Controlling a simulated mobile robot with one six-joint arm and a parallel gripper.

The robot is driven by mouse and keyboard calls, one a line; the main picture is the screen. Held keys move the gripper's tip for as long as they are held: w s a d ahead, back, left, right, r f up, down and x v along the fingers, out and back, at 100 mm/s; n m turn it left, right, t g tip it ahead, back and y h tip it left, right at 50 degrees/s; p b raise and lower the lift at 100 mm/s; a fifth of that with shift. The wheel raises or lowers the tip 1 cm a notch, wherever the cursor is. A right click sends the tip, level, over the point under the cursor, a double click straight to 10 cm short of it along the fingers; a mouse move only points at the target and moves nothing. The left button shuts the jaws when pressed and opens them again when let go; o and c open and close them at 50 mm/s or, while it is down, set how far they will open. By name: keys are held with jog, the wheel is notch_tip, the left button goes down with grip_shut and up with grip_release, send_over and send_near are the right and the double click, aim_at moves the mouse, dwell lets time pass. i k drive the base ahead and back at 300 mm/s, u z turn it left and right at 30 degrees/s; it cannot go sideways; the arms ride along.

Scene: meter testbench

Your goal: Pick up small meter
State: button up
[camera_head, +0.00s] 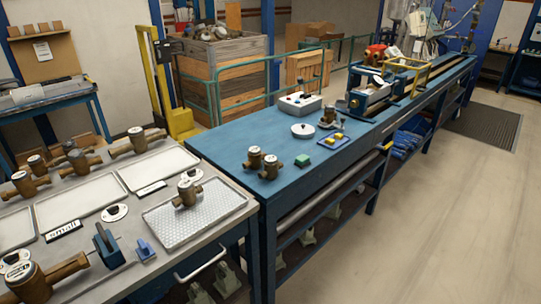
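Several bronze meters are in view. One meter (187,193) with a pale top stands on the perforated metal tray (215,212) at the right end of the near grey table. Two small bronze meters, one on the left (254,159) and one on the right (271,167), stand close together on the blue bench (228,146). A larger meter (38,280) with pipe ends lies at the near left corner. A label (63,231) that seems to read "small" lies by the empty white trays. My gripper is not in view.
Several more meters, including one at the back (136,142), line the far edge of the grey table. A blue clamp (108,247) stands at its front. A green block (303,161) and a white control box (299,104) sit on the blue bench.

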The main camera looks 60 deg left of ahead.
aim_at(187, 192)
jog(key=u, duration=2.95)
jog(key=i, duration=1.7)
